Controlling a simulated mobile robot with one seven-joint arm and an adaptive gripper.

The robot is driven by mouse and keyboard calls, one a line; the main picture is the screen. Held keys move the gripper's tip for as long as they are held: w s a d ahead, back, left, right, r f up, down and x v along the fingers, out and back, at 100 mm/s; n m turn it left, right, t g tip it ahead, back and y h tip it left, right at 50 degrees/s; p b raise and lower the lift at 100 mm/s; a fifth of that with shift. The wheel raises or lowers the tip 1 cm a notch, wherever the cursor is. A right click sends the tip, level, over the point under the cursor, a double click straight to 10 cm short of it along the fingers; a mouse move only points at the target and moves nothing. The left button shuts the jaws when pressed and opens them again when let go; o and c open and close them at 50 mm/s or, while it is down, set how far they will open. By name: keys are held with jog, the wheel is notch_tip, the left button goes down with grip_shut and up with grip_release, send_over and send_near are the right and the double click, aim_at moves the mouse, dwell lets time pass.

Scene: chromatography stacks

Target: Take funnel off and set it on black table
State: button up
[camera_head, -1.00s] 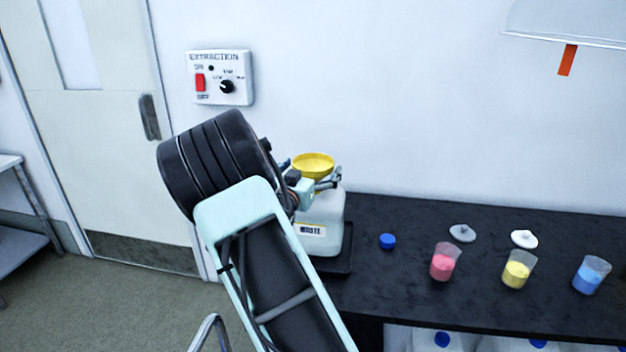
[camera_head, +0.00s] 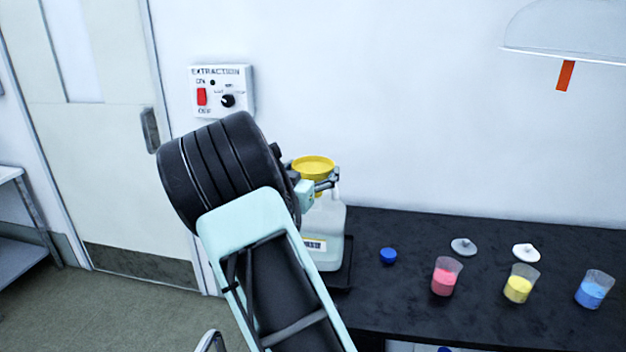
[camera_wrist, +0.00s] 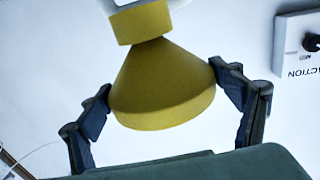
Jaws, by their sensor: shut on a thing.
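The yellow funnel (camera_head: 314,167) is above the white waste bottle (camera_head: 326,240), wide rim up, at the left end of the black table (camera_head: 420,320). My gripper (camera_wrist: 158,98) is shut on the funnel. In the wrist view its dark fingers touch opposite sides of the funnel's cone (camera_wrist: 160,90). The yellow collar is at the picture's top, with a white part just beyond it. The funnel's lower end and the bottle mouth are hidden behind my gripper in the head view, so I cannot tell whether they touch.
The bottle stands in a black tray (camera_head: 345,278). Right of it are a blue cap (camera_head: 388,255), two pale lids (camera_head: 463,246) and beakers of pink (camera_head: 446,277), yellow (camera_head: 520,284) and blue (camera_head: 594,290) material.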

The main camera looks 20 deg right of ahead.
jog(key=s+a+r+p, duration=0.2)
jog(key=a+r+p, duration=0.2)
jog(key=a+r, duration=0.8)
jog(key=shift+s+a+r, duration=0.2)
jog(key=shift+a, duration=0.65)
jog(key=shift+f, duration=0.1)
